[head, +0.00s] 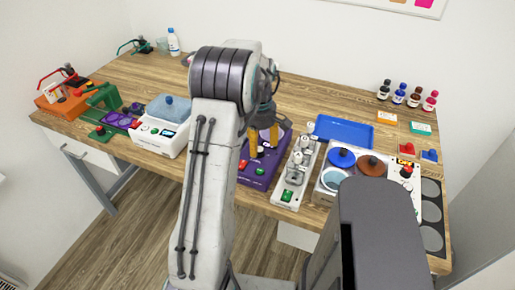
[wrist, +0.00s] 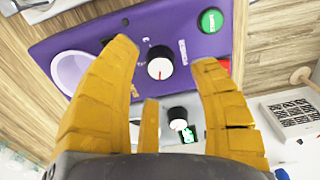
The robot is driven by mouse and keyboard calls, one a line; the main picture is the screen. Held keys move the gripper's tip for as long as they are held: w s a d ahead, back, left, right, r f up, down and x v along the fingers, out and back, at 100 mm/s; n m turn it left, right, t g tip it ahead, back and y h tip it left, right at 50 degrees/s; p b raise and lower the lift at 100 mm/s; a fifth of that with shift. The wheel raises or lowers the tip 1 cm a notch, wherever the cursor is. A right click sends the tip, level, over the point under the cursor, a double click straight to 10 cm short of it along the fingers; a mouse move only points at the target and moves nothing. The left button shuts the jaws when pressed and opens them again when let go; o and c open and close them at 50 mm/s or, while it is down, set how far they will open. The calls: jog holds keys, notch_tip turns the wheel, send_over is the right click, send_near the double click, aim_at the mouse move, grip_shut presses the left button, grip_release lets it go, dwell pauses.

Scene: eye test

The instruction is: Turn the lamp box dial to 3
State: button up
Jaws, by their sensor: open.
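A purple box (wrist: 205,45), which I take to be the lamp box, fills much of the wrist view. Its dial (wrist: 160,66) has a black rim and a white face with a short red mark; the markings around it are too small to read. The purple box also shows in the head view (head: 254,172), partly hidden by my arm. My gripper (wrist: 166,58) is open, with its yellow fingers on either side of the dial in the picture and nothing held. In the head view my gripper (head: 263,138) is over the purple box. Whether a finger touches the dial is unclear.
The purple box has a green button (wrist: 211,20) and a pale round part (wrist: 78,72). A second black knob (wrist: 178,117) shows between the fingers. A white strip device (head: 296,172) stands close on the right, and a blue tray (head: 344,131) lies behind it. The table's back middle is clear.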

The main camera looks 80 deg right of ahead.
aim_at(259, 149)
jog(key=shift+f, duration=1.5)
jog(key=shift+c, duration=0.3)
grip_shut()
